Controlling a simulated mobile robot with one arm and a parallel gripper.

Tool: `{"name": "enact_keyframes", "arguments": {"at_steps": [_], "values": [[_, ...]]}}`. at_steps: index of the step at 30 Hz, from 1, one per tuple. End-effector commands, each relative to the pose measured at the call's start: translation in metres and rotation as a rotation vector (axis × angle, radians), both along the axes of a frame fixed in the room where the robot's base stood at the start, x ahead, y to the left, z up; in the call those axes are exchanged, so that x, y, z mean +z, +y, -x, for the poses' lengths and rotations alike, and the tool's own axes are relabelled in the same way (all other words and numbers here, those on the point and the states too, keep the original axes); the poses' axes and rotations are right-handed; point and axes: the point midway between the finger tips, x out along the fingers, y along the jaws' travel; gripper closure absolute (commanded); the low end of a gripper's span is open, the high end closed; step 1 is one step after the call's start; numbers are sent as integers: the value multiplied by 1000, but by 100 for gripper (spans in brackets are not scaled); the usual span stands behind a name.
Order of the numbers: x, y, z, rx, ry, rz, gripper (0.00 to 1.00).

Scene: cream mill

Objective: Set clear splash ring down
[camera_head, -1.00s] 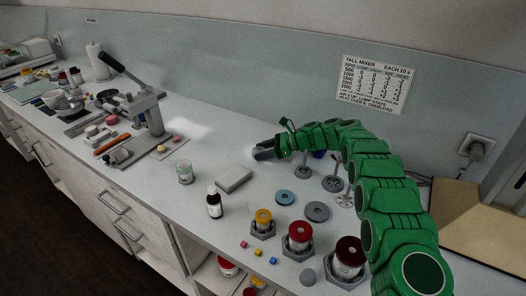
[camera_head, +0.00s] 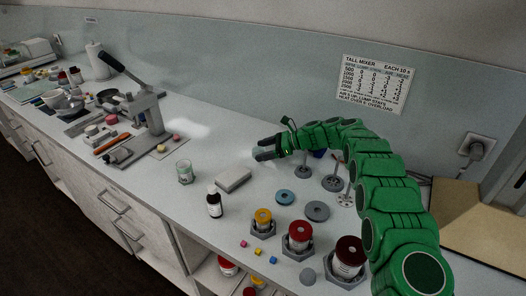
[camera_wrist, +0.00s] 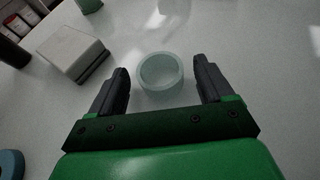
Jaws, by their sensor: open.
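The clear splash ring (camera_wrist: 160,87) is a pale, see-through short ring. In the wrist view it sits flat on the white counter, between and slightly ahead of the two dark fingertips, with a gap on each side. My gripper (camera_wrist: 161,72) is open and holds nothing. In the head view my gripper (camera_head: 262,149) is low over the counter towards the back wall, and I cannot make out the ring there.
Discs (camera_head: 285,197) and stirrer stands (camera_head: 303,167) are near my arm.

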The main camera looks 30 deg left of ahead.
Motion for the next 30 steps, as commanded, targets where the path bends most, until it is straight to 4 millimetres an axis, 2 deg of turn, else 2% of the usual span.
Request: {"name": "enact_keyframes", "arguments": {"at_steps": [8, 18, 24, 30], "values": [[15, -31, -16, -1, -1, -1, 19], [37, -81, -41, 0, 1, 0, 19], [44, -94, -48, 1, 1, -1, 19], [44, -95, -48, 1, 0, 0, 19]]}}
